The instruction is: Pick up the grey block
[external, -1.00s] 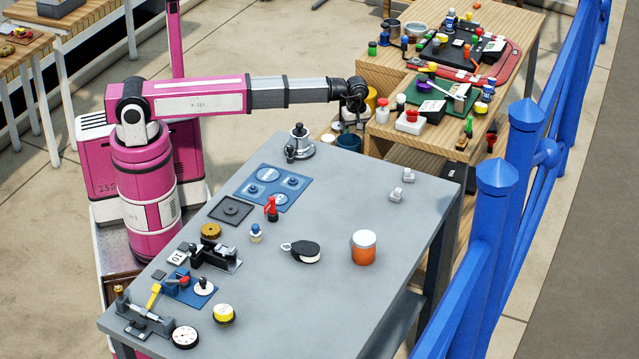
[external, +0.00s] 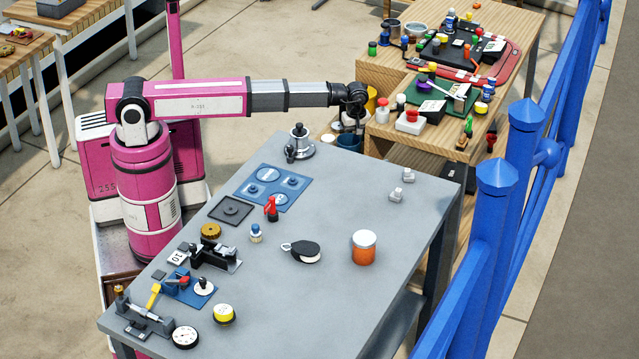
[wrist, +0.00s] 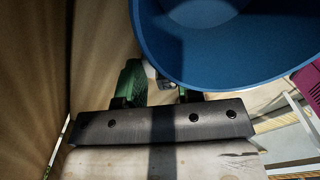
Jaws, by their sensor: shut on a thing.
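My gripper (external: 350,125) hangs low from my outstretched arm, past the far end of the grey table and beside the wooden bench, near some buckets. In the wrist view, the green fingertips of my gripper (wrist: 158,88) are close together and shut on a small pale grey thing, taken as the grey block (wrist: 151,74). Only a little of it shows between the fingers. The rim of a blue bucket stands over its right side. In the external view the block cannot be made out.
The blue bucket (wrist: 225,65) fills the upper right of the wrist view, very close to my fingers. A tan panel (wrist: 35,70) rises at the left. The grey table (external: 330,300) carries an orange jar (external: 363,252) and several tools. The wooden bench (external: 385,130) is crowded.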

